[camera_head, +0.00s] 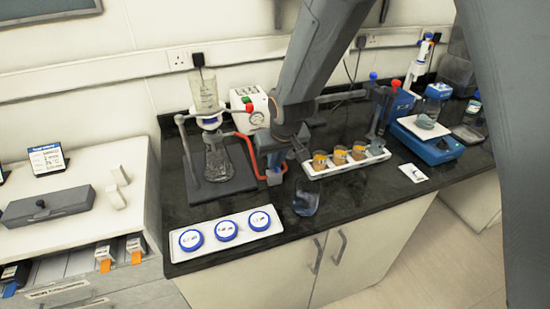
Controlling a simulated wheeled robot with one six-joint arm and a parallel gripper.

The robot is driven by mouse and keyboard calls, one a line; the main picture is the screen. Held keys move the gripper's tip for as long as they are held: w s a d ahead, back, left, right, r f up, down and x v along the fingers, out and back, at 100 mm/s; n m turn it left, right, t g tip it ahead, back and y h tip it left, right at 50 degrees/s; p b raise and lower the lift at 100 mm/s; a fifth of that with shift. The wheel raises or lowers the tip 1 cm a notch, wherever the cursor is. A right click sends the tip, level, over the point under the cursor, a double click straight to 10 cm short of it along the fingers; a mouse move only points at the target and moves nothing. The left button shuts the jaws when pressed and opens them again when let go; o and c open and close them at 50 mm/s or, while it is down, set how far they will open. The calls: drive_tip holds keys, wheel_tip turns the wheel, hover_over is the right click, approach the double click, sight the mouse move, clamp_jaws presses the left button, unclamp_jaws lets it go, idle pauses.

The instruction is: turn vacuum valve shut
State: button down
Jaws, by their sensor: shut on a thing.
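The vacuum valve, a small blue piece (274,177), sits at the lower end of the red tubing (244,149) on the dark bench. My gripper (275,164) reaches down over the valve from above and is shut on it. The fingers and wrist hide the valve's upper part, so its handle position cannot be told. The red tubing runs left to a glass flask (217,161) with a funnel (205,92) on a clamp stand. A white pump box with a gauge (250,108) stands behind.
A white tray (318,172) with several amber jars stands right of my gripper. A tray with three blue-rimmed dishes (225,231) lies at the front left. A clear glass vessel (305,203) stands near the front edge. A blue balance (428,146) is farther right.

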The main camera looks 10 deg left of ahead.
drive_tip(key=shift+s, duration=0.1)
drive_tip(key=c, duration=1.8)
unclamp_jaws()
drive_tip(key=shift+c, duration=0.2)
drive_tip(key=shift+r, duration=0.25)
drive_tip(key=b+v, duration=0.2)
drive_tip(key=v, duration=0.5)
drive_tip(key=shift+r, duration=0.15)
